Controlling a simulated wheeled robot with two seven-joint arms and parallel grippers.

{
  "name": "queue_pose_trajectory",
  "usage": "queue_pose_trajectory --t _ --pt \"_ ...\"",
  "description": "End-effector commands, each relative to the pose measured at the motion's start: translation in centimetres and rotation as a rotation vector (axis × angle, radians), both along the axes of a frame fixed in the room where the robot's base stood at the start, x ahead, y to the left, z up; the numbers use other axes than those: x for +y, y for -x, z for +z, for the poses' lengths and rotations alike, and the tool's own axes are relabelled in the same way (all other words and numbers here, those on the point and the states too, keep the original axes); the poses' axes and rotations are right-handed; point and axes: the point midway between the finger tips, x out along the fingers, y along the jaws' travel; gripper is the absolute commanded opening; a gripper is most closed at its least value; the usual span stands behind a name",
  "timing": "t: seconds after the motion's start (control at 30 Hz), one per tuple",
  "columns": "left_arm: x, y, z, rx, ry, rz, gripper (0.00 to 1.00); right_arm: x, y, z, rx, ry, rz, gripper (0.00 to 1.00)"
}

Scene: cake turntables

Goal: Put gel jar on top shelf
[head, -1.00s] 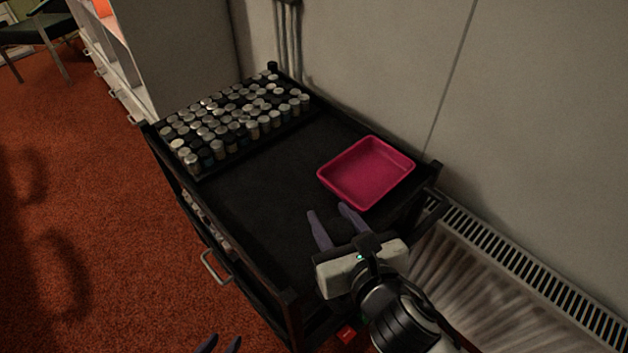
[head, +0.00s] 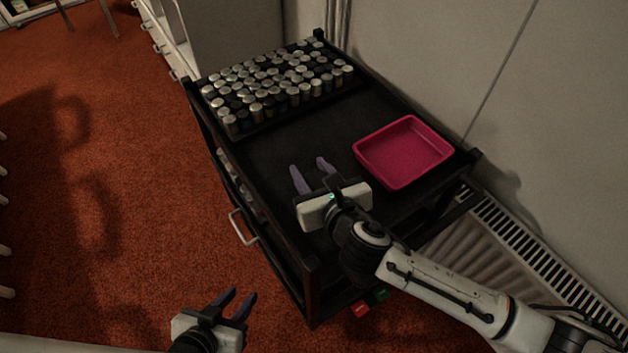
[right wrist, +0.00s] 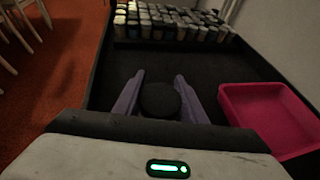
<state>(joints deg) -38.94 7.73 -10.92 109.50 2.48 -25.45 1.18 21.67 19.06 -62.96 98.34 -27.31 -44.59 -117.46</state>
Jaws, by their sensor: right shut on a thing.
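My right gripper (head: 311,172) is over the front part of the black cart's top shelf (head: 292,150). In the right wrist view its purple fingers are shut on a dark round thing (right wrist: 159,100), seen from above, which looks like the gel jar's black lid. The jar's sides are hidden, and I cannot tell whether its base touches the shelf. In the head view the jar is hard to pick out against the black shelf. My left gripper (head: 242,303) is open and empty, low over the red carpet, left of the cart.
A rack of many small jars (head: 275,85) fills the shelf's far end. A pink tray (head: 404,152) stands on the shelf to the right of my right gripper. Bare shelf lies between them. A wall and a radiator (head: 520,240) are on the right.

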Motion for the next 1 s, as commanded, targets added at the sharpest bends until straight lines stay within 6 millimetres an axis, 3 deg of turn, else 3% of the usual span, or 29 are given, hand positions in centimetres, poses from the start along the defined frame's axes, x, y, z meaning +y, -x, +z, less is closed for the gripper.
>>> queue_pose_trajectory --t 0.3,0.63,0.67,0.73,1.0 --pt "-0.5 -0.1 -0.7 -0.005 0.003 -0.01 0.31 0.0 0.1 -3.9 0.002 0.0 0.0 0.14" --pt "-0.7 -0.1 -0.2 -0.011 0.007 -0.013 0.31 0.0 0.0 -4.0 0.001 0.0 0.0 0.14" --pt "-0.7 -0.1 -0.2 -0.011 0.007 -0.012 0.31 0.0 0.0 -4.0 0.001 0.0 0.0 0.43" --pt "-0.7 -0.1 -0.2 -0.01 0.006 -0.012 0.31 0.0 0.0 -3.9 0.001 0.0 0.0 0.54" --pt "-0.6 0.0 -0.4 -0.005 0.004 -0.009 0.31 0.0 0.0 -3.9 0.001 0.0 0.0 0.56"
